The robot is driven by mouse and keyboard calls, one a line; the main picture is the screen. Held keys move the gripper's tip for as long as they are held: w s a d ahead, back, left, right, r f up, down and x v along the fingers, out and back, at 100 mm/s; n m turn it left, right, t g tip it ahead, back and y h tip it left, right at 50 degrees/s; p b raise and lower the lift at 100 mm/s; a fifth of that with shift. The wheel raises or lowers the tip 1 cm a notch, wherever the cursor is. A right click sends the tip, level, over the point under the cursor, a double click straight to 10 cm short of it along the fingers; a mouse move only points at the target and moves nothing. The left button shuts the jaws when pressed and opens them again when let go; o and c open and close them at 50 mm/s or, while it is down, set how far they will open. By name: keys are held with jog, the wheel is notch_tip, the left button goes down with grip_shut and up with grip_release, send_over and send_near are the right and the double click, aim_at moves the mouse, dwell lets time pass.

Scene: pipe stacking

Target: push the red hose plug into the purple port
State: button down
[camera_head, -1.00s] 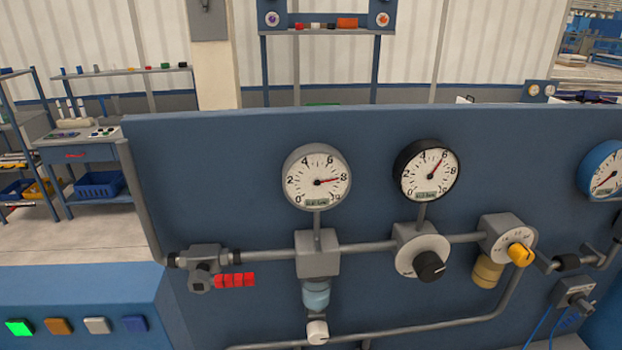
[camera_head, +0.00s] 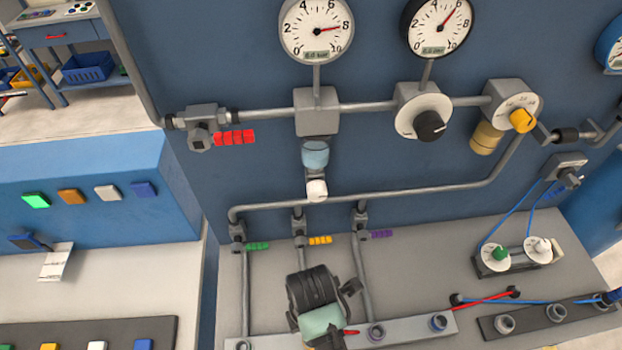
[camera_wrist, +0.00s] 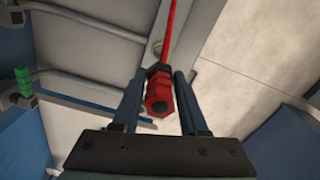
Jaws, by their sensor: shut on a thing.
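My gripper (camera_head: 325,338) is low in the head view, in front of the grey port strip (camera_head: 410,328). In the wrist view my gripper (camera_wrist: 160,85) is shut on the red hose plug (camera_wrist: 159,92), whose hex end faces the camera. A red hose (camera_wrist: 172,22) runs from it away up the picture. The plug is apart from any port. A purple tag (camera_head: 383,234) sits beside the rightmost pipe, which runs down to the strip near one port (camera_head: 376,333). Another port with a bluish-purple middle (camera_head: 438,322) is to its right. I cannot tell which ring is purple.
Vertical pipes rise close behind my gripper.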

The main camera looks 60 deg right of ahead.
jog(key=shift+r, duration=0.2)
notch_tip(320, 180, up, 8)
jog(key=p, duration=0.9)
jog(key=shift+w+f, duration=0.1)
jog(key=shift+f, duration=0.05)
